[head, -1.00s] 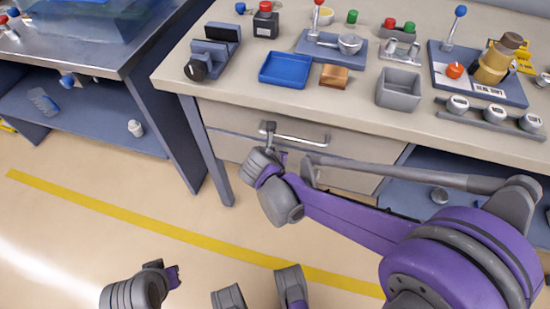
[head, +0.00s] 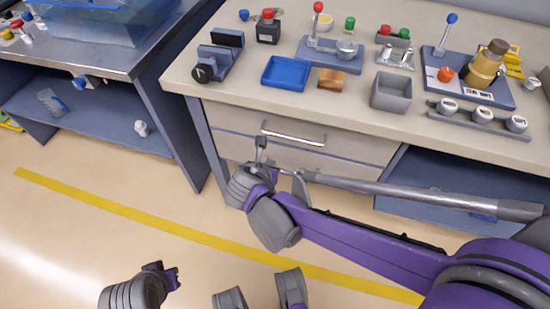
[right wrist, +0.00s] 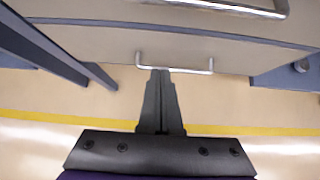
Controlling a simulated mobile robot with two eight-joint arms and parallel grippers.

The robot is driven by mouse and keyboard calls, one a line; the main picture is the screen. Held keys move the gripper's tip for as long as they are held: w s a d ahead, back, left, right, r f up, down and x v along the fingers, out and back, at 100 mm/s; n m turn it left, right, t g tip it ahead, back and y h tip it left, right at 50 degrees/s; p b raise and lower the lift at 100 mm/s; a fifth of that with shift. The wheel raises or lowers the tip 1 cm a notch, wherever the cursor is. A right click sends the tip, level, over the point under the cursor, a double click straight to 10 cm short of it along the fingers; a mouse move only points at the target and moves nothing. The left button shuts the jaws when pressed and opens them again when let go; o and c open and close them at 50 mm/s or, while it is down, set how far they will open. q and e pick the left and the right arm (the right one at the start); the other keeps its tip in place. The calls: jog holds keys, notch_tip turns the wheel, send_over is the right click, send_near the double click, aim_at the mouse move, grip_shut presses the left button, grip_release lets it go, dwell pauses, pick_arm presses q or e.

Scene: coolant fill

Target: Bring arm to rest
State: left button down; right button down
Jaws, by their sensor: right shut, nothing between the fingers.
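My right gripper (head: 261,143) is shut and empty. In the head view it points up in front of the drawer unit (head: 350,148), just below the left end of the upper drawer handle (head: 293,134). In the right wrist view the closed fingers (right wrist: 160,73) overlap the lower handle (right wrist: 205,70); I cannot tell whether they touch it. My right arm (head: 360,240) reaches in from the right. The end of my left arm (head: 135,292) shows at the bottom left; its fingers cannot be made out clearly.
The workbench (head: 440,140) carries a blue tray (head: 286,73), a grey bin (head: 391,92), a lever fixture (head: 330,50) and a row of round gauges (head: 480,115). A table with a blue tank (head: 100,20) stands left. The floor before the drawers is open, with a yellow line (head: 130,212).

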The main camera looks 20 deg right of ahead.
pick_arm(q)
jog(key=shift+s+r+p, duration=0.15)
jog(key=shift+r+p, duration=0.15)
jog(key=shift+r, duration=0.25)
pick_arm(e)
jog(key=v, duration=0.3)
jog(key=shift+s, duration=0.1)
